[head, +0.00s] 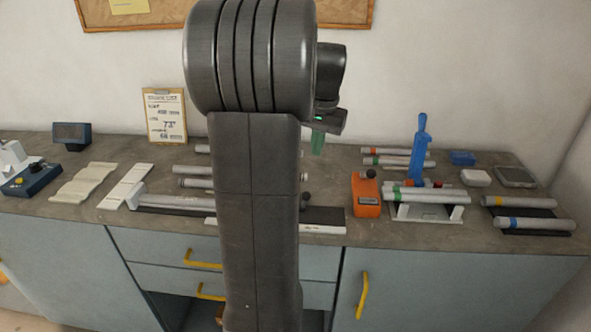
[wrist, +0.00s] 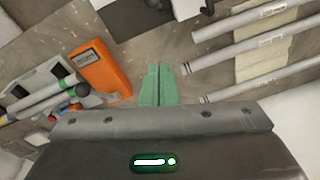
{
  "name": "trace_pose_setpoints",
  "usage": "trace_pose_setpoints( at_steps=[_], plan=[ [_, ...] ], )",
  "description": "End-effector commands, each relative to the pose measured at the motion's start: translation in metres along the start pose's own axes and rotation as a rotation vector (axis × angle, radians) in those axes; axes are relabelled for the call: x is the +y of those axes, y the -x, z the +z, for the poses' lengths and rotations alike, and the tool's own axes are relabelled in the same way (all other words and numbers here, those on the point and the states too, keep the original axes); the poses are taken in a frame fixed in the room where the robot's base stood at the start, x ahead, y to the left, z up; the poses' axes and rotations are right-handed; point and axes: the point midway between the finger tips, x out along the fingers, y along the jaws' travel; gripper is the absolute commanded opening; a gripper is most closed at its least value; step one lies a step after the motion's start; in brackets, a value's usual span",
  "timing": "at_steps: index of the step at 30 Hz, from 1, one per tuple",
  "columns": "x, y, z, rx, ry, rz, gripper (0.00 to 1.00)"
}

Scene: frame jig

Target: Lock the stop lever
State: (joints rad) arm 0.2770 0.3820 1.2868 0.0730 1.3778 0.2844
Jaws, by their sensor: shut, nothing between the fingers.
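In the head view, a black ball knob (head: 305,197) shows just right of my arm, above a dark plate (head: 327,216) on the bench; it may be the stop lever's end, but my arm hides what is around it. I cannot tell the lever's position. My gripper (head: 318,143) is above the bench, behind and apart from the knob. In the wrist view, its green fingers (wrist: 158,88) are together with nothing between them. No stop lever can be clearly made out in the wrist view.
An orange box (head: 367,197) with a dark knob stands right of the dark plate; it also shows in the wrist view (wrist: 101,70). A blue upright tool (head: 419,150) stands behind a white tube stand (head: 428,212). Grey tubes (wrist: 240,55) lie right of my fingers.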

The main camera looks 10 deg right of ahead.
Motion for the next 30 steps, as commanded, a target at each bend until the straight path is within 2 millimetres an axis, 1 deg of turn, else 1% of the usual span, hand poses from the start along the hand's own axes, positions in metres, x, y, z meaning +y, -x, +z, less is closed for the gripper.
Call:
trace_pose_setpoints(
  at_steps=[5, 16, 18, 22, 26, 30],
  plan=[
    [0.0, -0.022, 0.001, -0.006, 0.0, 0.001, 0.0],
    [0.0, -0.101, 0.002, -0.006, 0.0, 0.001, 0.0],
    [0.0, -0.1, 0.013, -0.003, 0.001, 0.0, 0.0],
    [0.0, -0.104, 0.028, -0.002, 0.001, 0.0, 0.0],
    [0.0, -0.107, 0.037, -0.003, 0.001, 0.0, 0.0],
    [0.0, -0.107, 0.039, -0.001, 0.0, 0.0, 0.0]
  ],
)
